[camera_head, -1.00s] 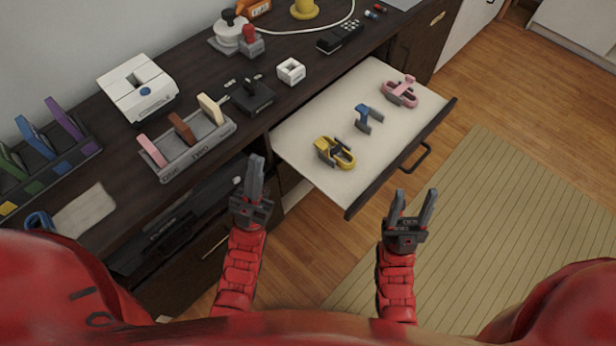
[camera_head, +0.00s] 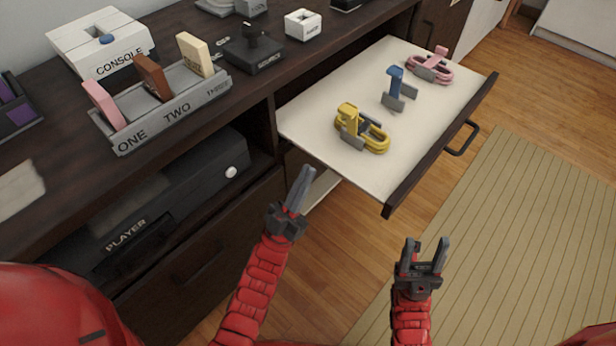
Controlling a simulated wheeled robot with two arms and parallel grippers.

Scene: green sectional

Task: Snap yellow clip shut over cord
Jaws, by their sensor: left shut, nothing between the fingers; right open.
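The yellow clip (camera_head: 347,115) sits at the near left of the open drawer (camera_head: 360,178), with its upper arm raised. A yellow looped cord (camera_head: 377,142) lies at the clip, on its right side; a grey part of the clip is beside it. My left gripper (camera_head: 301,190) is shut and empty, in front of the drawer's near left corner and apart from the clip. My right gripper (camera_head: 425,254) is open and empty, in front of the drawer and to the right of my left gripper.
A blue clip (camera_head: 394,86) and a pink clip with pink cord (camera_head: 432,66) lie further back in the drawer. The drawer's handle (camera_head: 464,138) sticks out at right. The dark cabinet top holds a console box (camera_head: 100,42) and a slotted rack (camera_head: 160,108). The floor beyond is clear.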

